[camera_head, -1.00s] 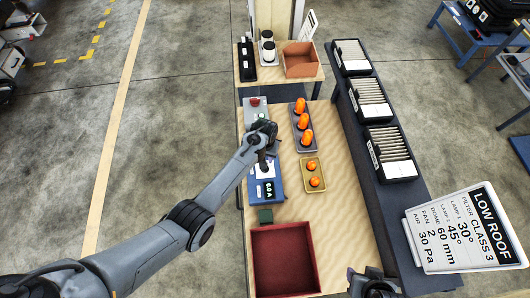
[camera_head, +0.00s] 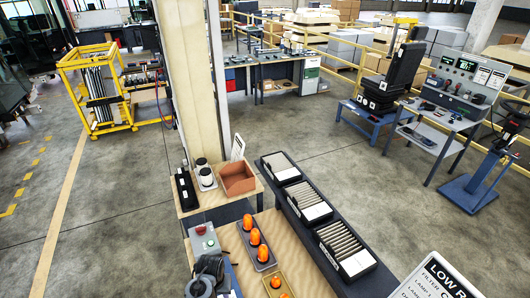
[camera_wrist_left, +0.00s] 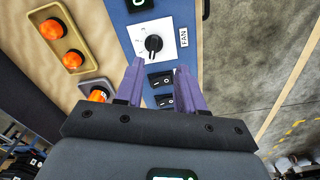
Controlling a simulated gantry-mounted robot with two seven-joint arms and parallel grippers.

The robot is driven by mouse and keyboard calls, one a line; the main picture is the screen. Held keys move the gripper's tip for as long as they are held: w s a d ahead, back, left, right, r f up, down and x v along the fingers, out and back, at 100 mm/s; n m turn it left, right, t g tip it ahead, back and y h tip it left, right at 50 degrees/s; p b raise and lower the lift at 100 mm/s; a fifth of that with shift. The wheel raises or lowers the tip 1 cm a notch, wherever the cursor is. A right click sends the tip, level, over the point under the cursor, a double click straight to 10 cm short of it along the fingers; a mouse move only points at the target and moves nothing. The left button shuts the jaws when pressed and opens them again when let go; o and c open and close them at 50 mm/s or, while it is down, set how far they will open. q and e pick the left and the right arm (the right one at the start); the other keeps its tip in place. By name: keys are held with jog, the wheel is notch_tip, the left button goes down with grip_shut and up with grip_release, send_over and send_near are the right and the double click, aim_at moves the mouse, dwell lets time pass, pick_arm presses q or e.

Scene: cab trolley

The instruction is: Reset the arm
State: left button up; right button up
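My left gripper (camera_wrist_left: 159,85) shows in the left wrist view with its two purple fingers apart and nothing between them. It is over the blue panel (camera_wrist_left: 138,22), which carries a black FAN knob (camera_wrist_left: 153,43) and two rocker switches (camera_wrist_left: 163,90). Whether the fingers touch the panel I cannot tell. In the head view my left arm (camera_head: 208,272) shows only in part at the bottom edge, and its fingertips are hidden. My right gripper is outside both current views.
Orange lamps stand in a grey tray (camera_head: 245,233) and a yellow tray (camera_head: 265,276). A grey box with a red button (camera_head: 200,230) is close to my left arm. Black filter boxes (camera_head: 345,247) line the right bench. A brown bin (camera_head: 237,178) and a pillar stand behind.

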pick_arm(q)
jog(key=s+a+r+m+t, duration=0.1)
jog(key=s+a+r, duration=0.1)
jog(key=s, duration=0.6)
jog(key=s+a+r+t, duration=0.1)
jog(key=s+a, duration=0.1)
jog(key=s, duration=0.5)
jog(key=s+r+m+t, duration=0.1)
jog(key=s+r+m, duration=0.1)
jog(key=s+r, duration=0.9)
jog(key=shift+s, duration=1)
jog(key=shift+d, duration=0.1)
